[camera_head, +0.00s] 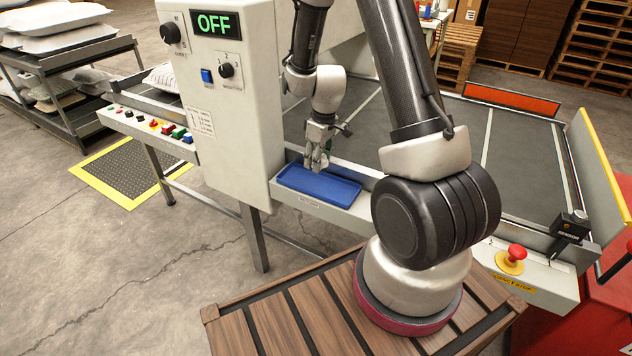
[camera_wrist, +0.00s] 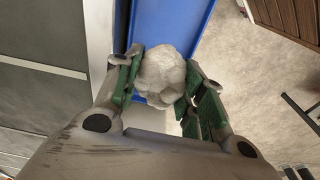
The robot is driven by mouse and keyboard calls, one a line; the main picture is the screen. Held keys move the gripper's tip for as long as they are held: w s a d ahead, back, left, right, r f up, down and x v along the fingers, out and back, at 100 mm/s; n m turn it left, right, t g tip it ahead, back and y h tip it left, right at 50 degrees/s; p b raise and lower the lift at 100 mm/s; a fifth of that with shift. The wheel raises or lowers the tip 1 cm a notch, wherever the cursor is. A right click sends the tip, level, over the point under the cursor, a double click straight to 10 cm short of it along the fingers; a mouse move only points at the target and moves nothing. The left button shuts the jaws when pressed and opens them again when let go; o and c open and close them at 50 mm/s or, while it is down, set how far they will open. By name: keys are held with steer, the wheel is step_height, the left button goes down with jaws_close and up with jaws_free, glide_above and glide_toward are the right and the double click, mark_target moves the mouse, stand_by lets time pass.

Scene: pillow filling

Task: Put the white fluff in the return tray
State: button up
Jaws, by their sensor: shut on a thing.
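The white fluff (camera_wrist: 160,78) is a rounded, lumpy pale clump in the wrist view, between the green-padded fingers of my gripper (camera_wrist: 162,85). The fingers are shut on it from both sides. The blue return tray (camera_wrist: 172,22) lies beyond the fluff in the wrist view. In the head view the tray (camera_head: 318,188) sits on the machine's front ledge, empty where it shows. My gripper (camera_head: 318,165) points down at the tray's back edge there. The fluff cannot be made out clearly in the head view. I cannot tell how high it is held above the tray.
A control cabinet (camera_head: 228,100) with an OFF display stands close left of the tray. My arm crosses the middle of the head view. A red stop button (camera_head: 515,254) is on the ledge at the right. The grey conveyor bed (camera_head: 530,145) behind is clear.

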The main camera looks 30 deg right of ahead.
mark_target(317, 185)
step_height(317, 185, down, 7)
stand_by(0.3)
steer(key=shift+f, duration=0.1)
steer(key=shift+o, duration=1.8)
